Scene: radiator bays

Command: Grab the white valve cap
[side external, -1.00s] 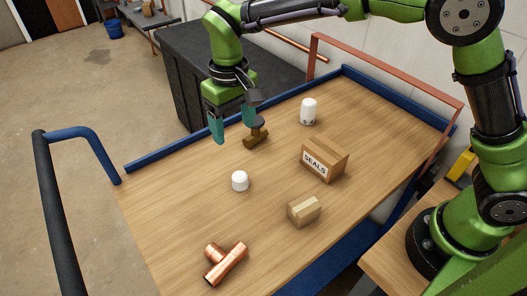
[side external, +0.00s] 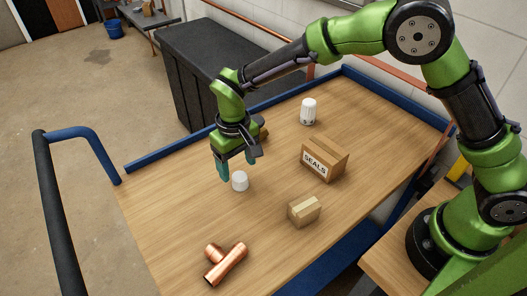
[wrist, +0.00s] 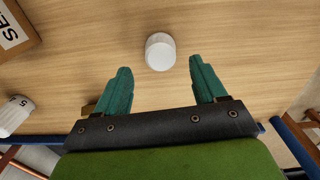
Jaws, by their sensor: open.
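The white valve cap (side external: 240,182), a short plain white cylinder, stands upright on the wooden cart top. It also shows in the wrist view (wrist: 160,50), just ahead of the gap between my fingertips and roughly centred on it. My gripper (side external: 238,170) is open and empty, with its teal fingers pointing down close to the cap. In the wrist view my gripper (wrist: 160,68) has its two fingers spread wider than the cap. I cannot tell exactly how high the fingertips are above the wood.
A taller white marked cylinder (side external: 308,111) stands at the back. A SEALS box (side external: 325,160) and a smaller carton (side external: 304,211) stand to the right. A brass piece (side external: 264,134) is mostly hidden behind my gripper. Bare wood surrounds the cap.

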